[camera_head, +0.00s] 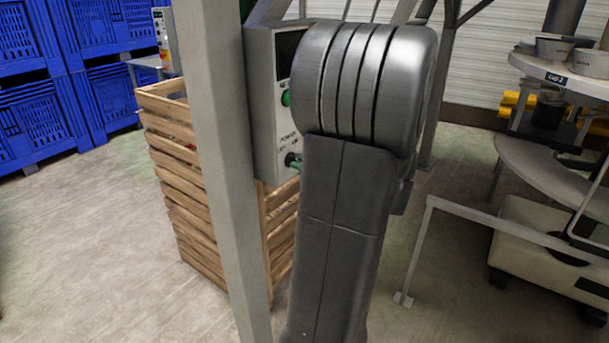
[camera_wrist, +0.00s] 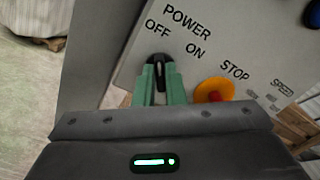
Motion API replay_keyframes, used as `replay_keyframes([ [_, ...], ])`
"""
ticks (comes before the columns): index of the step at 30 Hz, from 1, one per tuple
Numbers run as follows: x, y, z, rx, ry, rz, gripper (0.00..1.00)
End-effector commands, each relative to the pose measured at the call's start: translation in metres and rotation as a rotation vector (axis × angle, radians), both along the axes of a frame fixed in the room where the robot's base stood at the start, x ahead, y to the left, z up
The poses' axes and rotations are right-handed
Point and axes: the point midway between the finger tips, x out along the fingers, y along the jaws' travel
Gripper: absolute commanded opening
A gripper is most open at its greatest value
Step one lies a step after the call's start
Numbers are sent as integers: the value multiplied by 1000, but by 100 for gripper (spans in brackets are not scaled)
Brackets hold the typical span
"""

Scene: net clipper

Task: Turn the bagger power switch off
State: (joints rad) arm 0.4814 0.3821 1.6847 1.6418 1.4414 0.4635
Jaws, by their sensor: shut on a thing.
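The power switch (camera_wrist: 158,66) is a small black knob with a pale mark, on a light grey control panel (camera_wrist: 240,45) in the wrist view. The labels POWER, OFF and ON are printed above it. The knob's pale mark points up toward the word OFF. My gripper (camera_wrist: 160,82) has green fingers, one on each side of the knob, shut on it. In the head view the control box (camera_head: 262,110) stands behind my arm, and my gripper (camera_head: 294,161) shows at its lower front. The switch itself is mostly hidden there.
A yellow-orange stop button (camera_wrist: 215,91) with a red centre sits close to the right finger. A grey post (camera_head: 222,160) stands left of my arm, with wooden crates (camera_head: 190,200) behind it. A low metal rail (camera_head: 500,222) is on the right.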

Motion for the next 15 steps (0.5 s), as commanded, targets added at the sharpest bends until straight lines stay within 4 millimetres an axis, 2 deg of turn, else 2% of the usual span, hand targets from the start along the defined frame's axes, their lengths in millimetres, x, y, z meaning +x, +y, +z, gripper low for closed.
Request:
replay_keyframes([
  [1,0,0,-5,-19,-23,0,0],
  [15,-1,0,-3,-112,-149,0,0],
])
